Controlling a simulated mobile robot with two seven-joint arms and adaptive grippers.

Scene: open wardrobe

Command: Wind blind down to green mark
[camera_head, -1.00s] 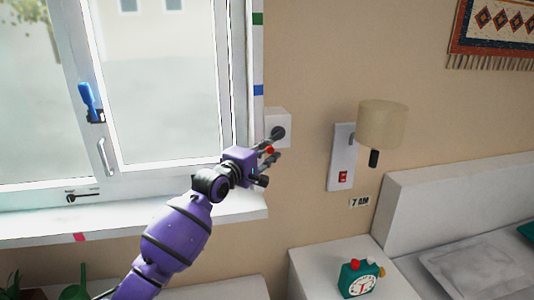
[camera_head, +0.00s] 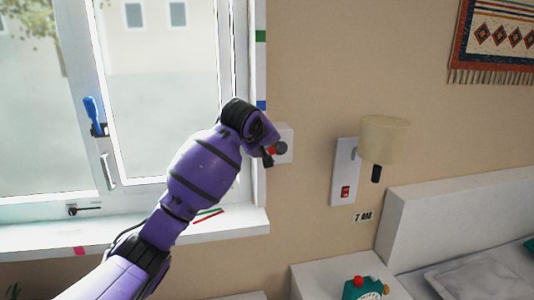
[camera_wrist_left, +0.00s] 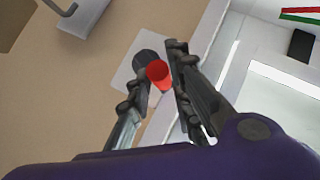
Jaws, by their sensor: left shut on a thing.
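A white winder box (camera_head: 285,140) with a dark round hub (camera_head: 280,147) and a red crank knob (camera_head: 270,150) is on the wall right of the window. The green mark (camera_head: 261,36) is high on the right window frame, above a blue mark (camera_head: 261,105). My left gripper (camera_head: 267,156) is at the winder, its fingers mostly hidden behind my wrist. In the left wrist view my left gripper (camera_wrist_left: 160,82) has its fingers on either side of the red knob (camera_wrist_left: 158,73) and is shut on it. The blind's lower edge is not visible. My right gripper is not in view.
A wall lamp (camera_head: 383,138) with a red switch hangs to the right. A bedside table with a teal clock (camera_head: 362,290) stands below. The window sill (camera_head: 240,222) runs under my left arm. The wall between winder and lamp is clear.

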